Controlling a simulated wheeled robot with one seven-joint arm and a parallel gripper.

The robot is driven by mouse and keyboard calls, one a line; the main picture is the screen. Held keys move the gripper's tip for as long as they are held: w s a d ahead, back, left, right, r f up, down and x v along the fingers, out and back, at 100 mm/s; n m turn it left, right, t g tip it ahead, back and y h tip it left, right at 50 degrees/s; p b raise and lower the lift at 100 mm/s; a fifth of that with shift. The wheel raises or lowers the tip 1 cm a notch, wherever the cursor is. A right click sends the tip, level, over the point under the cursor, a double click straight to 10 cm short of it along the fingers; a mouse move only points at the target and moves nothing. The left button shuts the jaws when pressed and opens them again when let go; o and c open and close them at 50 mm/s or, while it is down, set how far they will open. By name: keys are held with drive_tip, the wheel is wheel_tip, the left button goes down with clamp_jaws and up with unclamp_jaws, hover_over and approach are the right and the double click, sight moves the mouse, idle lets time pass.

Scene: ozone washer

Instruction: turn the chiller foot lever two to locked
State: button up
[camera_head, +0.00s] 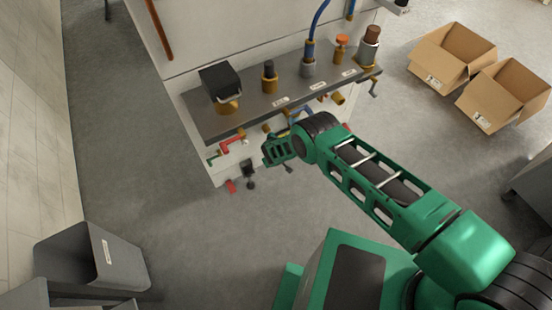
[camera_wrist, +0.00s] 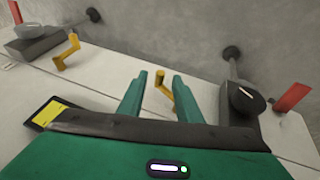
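My gripper (camera_head: 272,153) is low at the front of the white machine (camera_head: 215,168) in the head view. In the wrist view my gripper (camera_wrist: 162,78) is open, its two green fingers apart. A bent yellow lever (camera_wrist: 162,88) shows between the fingers, with a visible gap on each side. I cannot tell how deep between them it lies. A second yellow lever (camera_wrist: 66,50) sits farther left on the same white panel. No label shows which one is lever two. In the head view my gripper and arm hide this part of the panel.
In the wrist view a grey block with a black knob (camera_wrist: 243,98) and a red tab (camera_wrist: 294,97) are right of the fingers. The grey shelf (camera_head: 197,118) with several fittings overhangs the panel. Open boxes (camera_head: 452,55) stand at right.

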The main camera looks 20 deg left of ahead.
drive_tip(key=shift+x, duration=0.8)
